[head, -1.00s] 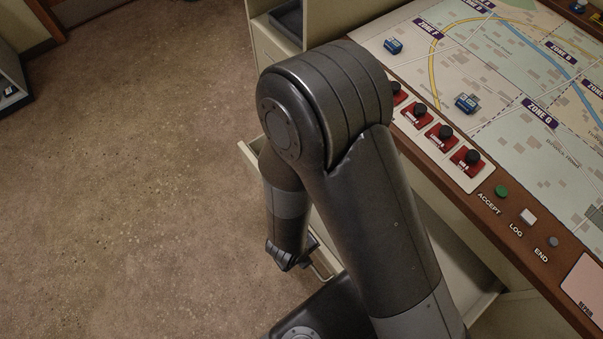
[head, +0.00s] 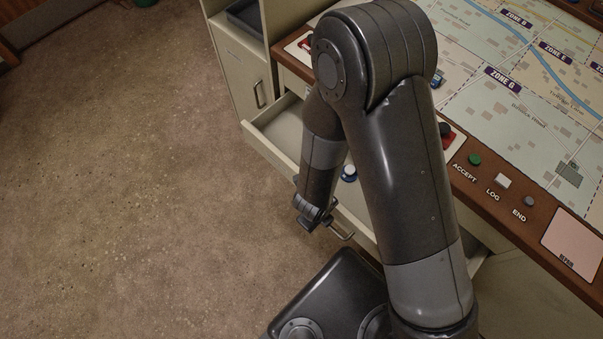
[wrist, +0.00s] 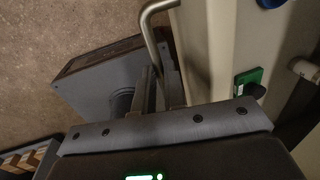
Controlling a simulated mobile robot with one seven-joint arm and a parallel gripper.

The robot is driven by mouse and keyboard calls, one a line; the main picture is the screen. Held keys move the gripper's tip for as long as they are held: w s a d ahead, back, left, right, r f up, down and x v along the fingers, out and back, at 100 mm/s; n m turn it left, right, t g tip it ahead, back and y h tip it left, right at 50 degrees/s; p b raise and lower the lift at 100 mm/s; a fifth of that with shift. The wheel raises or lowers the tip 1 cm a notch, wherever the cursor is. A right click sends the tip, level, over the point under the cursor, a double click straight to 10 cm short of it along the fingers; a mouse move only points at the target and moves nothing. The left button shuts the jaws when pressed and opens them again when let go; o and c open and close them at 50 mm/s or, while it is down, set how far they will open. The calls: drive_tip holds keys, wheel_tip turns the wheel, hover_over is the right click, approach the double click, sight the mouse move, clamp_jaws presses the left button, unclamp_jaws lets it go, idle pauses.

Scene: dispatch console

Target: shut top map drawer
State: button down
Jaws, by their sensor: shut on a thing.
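The top map drawer (head: 284,131) is pulled out from under the map desk, and its pale tray shows on both sides of my arm. Its metal bar handle (head: 341,231) is on the drawer front; the handle also shows in the wrist view (wrist: 150,32). My gripper (head: 322,221) is shut on the handle, with the bar running down between the fingers in the wrist view (wrist: 162,92). My arm hides the middle of the drawer.
The map desk (head: 480,184) has a wooden edge with buttons and red-based levers. A pale cabinet (head: 238,70) with a handle stands left of the drawer. In the wrist view, a green block (wrist: 247,80) lies in the drawer. The floor (head: 130,190) at left is clear.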

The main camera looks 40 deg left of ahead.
hover_over(352, 189)
idle(0.3)
drive_tip(key=c, duration=1.5)
unclamp_jaws()
drive_tip(key=shift+r, duration=0.1)
drive_tip(key=shift+s+r, duration=0.35)
drive_tip(key=shift+r, duration=1.4)
drive_tip(key=shift+s+r, duration=0.3)
drive_tip(key=shift+r, duration=1.4)
drive_tip(key=shift+s+r, duration=0.35)
drive_tip(key=shift+r, duration=1.4)
